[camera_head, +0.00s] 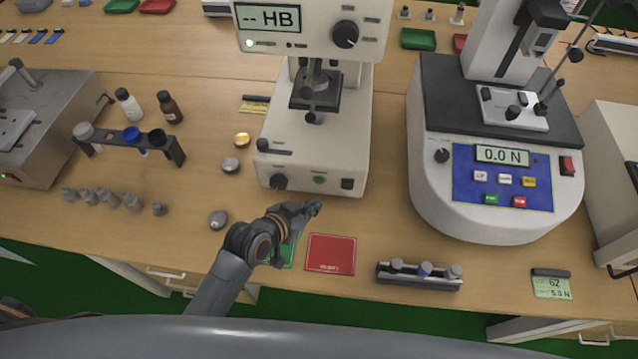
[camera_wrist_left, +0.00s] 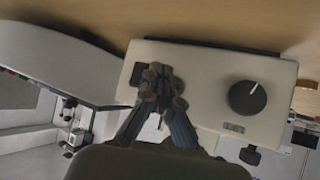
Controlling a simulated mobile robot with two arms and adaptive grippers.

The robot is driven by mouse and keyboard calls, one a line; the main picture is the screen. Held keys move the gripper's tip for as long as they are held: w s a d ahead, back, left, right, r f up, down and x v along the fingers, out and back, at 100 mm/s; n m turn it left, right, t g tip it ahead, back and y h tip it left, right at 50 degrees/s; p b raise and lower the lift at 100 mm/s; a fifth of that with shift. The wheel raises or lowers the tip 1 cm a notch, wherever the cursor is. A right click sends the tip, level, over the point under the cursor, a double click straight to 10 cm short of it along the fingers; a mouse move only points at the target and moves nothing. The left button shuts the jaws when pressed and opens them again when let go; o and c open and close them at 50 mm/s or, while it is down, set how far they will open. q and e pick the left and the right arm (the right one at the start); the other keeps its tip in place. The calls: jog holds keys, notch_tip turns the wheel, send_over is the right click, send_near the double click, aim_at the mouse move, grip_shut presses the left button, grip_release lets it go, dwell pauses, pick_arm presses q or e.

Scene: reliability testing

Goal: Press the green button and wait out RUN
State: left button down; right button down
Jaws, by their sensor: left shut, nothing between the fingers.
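The hardness tester (camera_head: 268,140) stands at the middle of the bench. Its display (camera_head: 268,18) reads "-- HB", and a small lamp (camera_head: 249,43) below glows green. A green button (camera_head: 319,180) sits on the front of its base, between a dark knob (camera_head: 279,182) and a dark switch (camera_head: 347,184). My left gripper (camera_head: 313,208) is shut and empty, just in front of the base and below the button in the picture; contact does not show. In the left wrist view the shut fingertips (camera_wrist_left: 161,84) overlap a pale machine with a black knob (camera_wrist_left: 247,98).
A force tester (camera_head: 430,190) reading "0.0 N", with its own green button (camera_head: 491,199), stands right. A red mat (camera_head: 331,253) and a partly hidden green mat (camera_head: 287,254) lie in front. Metal discs (camera_head: 230,165) lie left of the base; a sample block rack (camera_head: 420,282) lies front right.

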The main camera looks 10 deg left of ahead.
aim_at(319, 181)
pick_arm(q)
jog(key=shift+w, duration=1.8)
jog(key=shift+w+d+r, duration=0.1)
jog(key=shift+w, duration=0.05)
jog(key=shift+w, duration=0.25)
jog(key=shift+w, duration=0.4)
dwell(0.7)
jog(key=shift+s+p, duration=0.1)
jog(key=shift+p, duration=0.2)
jog(key=shift+s+p, duration=0.45)
jog(key=shift+s, duration=0.25)
